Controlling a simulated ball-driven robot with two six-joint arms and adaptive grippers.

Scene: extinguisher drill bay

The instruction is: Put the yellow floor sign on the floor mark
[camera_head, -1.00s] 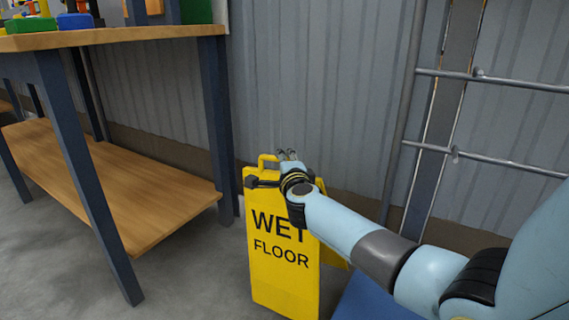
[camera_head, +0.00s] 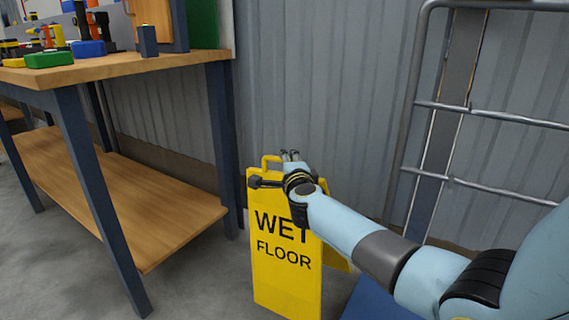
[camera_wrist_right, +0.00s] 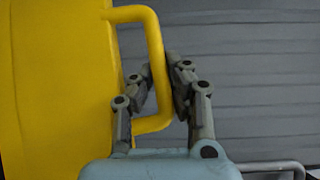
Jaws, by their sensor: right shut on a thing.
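The yellow floor sign (camera_head: 285,270), reading "WET FLOOR", is upright at the middle bottom of the head view. Its loop handle (camera_head: 270,160) shows at its top. My right gripper (camera_head: 291,155) is at the top of the sign, partly hidden by my wrist. In the right wrist view, my right gripper (camera_wrist_right: 165,85) has its fingers closed around one bar of the yellow handle (camera_wrist_right: 152,40). The sign's yellow panel (camera_wrist_right: 55,80) fills the left of that view. The sign's bottom edge is cut off in the head view. The floor mark and my left gripper are not in view.
A workbench (camera_head: 170,66) with a lower wooden shelf (camera_head: 120,200) stands at left, tools and coloured boxes on top. A grey metal rail frame (camera_head: 405,150) stands at right by the corrugated wall (camera_head: 320,80). Grey floor (camera_head: 205,285) is clear between bench and sign.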

